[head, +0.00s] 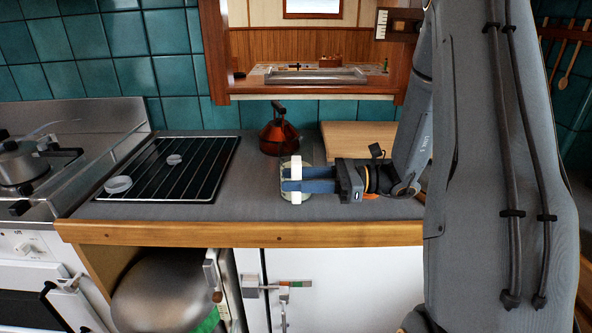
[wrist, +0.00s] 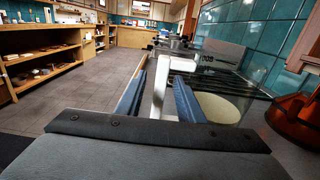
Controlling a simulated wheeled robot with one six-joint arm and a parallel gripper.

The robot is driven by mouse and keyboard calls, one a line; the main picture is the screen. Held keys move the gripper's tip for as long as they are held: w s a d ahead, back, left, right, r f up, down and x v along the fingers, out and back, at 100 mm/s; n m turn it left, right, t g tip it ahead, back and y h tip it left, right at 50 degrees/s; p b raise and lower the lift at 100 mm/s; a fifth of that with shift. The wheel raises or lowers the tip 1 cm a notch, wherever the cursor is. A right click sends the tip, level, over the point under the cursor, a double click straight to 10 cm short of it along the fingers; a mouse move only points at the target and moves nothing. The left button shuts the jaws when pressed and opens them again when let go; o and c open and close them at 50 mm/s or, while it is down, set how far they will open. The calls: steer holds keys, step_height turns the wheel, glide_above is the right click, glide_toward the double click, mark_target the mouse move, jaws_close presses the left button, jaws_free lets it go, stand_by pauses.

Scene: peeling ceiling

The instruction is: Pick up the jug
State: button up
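The jug (head: 284,196) is a clear vessel with a white handle, standing on the counter near its front edge. In the wrist view, its white handle (wrist: 159,88) rises between my blue fingers, and its clear body with a pale round base (wrist: 222,108) lies beyond the right finger. My gripper (head: 288,179) reaches in from the right at the jug. In the wrist view, my gripper (wrist: 158,100) is open around the handle, with small gaps on either side. In the head view, my fingers hide part of the jug.
A red-brown kettle (head: 279,136) stands just behind the jug. A black rack (head: 176,168) with two small pale round items lies to the left. A wooden board (head: 355,135) lies behind my wrist. The stove with a pot (head: 24,162) is at far left.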

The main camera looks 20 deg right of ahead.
steer(key=shift+c, duration=0.2)
jaws_close()
stand_by(1.1)
